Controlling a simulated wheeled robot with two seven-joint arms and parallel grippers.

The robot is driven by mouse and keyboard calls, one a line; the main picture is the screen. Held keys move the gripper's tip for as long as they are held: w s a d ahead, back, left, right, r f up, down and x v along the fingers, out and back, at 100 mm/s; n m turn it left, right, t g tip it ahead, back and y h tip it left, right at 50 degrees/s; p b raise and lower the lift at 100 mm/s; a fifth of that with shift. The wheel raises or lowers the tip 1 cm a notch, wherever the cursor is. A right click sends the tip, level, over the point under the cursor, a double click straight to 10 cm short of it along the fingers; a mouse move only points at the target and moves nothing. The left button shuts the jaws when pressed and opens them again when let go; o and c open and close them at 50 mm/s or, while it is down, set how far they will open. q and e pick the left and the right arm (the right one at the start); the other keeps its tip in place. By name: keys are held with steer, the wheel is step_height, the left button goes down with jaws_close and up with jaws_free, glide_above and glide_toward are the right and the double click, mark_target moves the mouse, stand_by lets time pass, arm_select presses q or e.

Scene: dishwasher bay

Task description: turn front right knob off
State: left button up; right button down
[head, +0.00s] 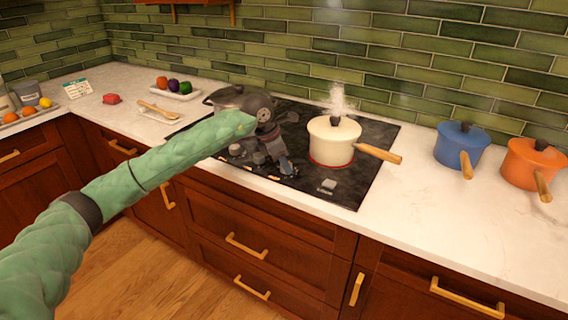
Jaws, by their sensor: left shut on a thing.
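A black cooktop (385,140) has a row of grey knobs along its front edge; one knob (236,150) shows left of my gripper. My left gripper (284,165) reaches down to this row from the left and is shut on a knob (289,169) at the row's right part. The fingers partly hide that knob, so its angle cannot be told. A cream pot (334,143) with a lid and wooden handle stands on the front right burner. A red glowing ring shows around its base, and steam rises above it. My right gripper is not in view.
A grey lidded pan (228,97) stands at the back left, partly behind my arm. A blue pot (460,146) and an orange pot (533,164) stand on the counter at right. The cream pot's handle (380,153) points right. Counter in front of them is clear.

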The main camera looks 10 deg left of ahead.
arm_select(q)
steer(key=o, duration=1)
steer(key=shift+r, duration=0.1)
steer(key=b+v, duration=0.1)
steer(key=v, duration=0.6)
steer(key=shift+r+b, duration=0.3)
steer(key=shift+b, duration=0.05)
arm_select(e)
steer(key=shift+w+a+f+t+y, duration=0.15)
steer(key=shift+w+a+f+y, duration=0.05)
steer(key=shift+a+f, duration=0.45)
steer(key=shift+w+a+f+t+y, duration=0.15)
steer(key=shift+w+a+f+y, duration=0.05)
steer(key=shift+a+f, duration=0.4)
arm_select(q)
steer(key=shift+a, duration=0.1)
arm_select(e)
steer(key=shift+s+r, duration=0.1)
